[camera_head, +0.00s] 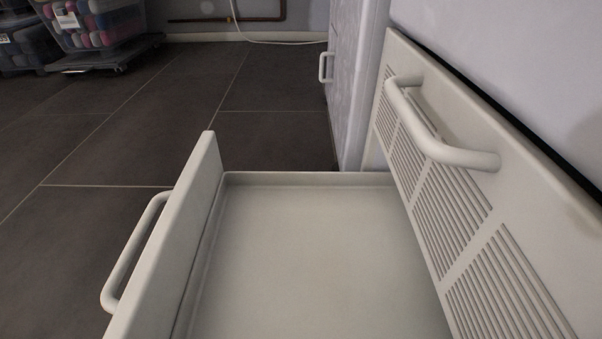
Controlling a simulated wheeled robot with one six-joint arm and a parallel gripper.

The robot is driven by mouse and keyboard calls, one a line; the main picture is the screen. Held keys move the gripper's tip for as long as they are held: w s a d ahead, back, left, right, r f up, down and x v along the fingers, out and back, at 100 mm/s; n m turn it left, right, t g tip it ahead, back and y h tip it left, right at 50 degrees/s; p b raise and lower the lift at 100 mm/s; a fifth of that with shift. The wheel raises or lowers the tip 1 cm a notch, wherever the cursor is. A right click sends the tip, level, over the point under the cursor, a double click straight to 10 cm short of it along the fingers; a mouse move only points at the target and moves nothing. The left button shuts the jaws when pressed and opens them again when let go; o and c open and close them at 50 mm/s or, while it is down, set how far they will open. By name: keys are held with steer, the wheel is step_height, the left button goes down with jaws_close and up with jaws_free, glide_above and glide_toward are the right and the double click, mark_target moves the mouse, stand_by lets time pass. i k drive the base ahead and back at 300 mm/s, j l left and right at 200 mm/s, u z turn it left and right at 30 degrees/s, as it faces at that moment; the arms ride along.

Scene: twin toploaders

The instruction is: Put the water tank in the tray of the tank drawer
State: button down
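The tank drawer is pulled open, and its pale tray (310,255) fills the lower middle of the view. The tray is shallow, with a low rim, and the part in view is empty. The drawer front (185,235) stands upright on the left, with a bar handle (130,255) on its outer side. The near end of the tray is cut off by the bottom edge. I see no water tank in this view. My gripper is not in view.
A slotted panel (450,195) with a bar handle (440,140) borders the tray on the right, below a pale machine body (520,50). Beyond stands another pale cabinet (350,80). Clear bins (95,25) sit far left. The dark tiled floor (130,120) is clear.

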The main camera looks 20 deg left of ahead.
mark_target(300, 277)
steer(key=i+j, duration=0.6)
steer(key=i, duration=0.2)
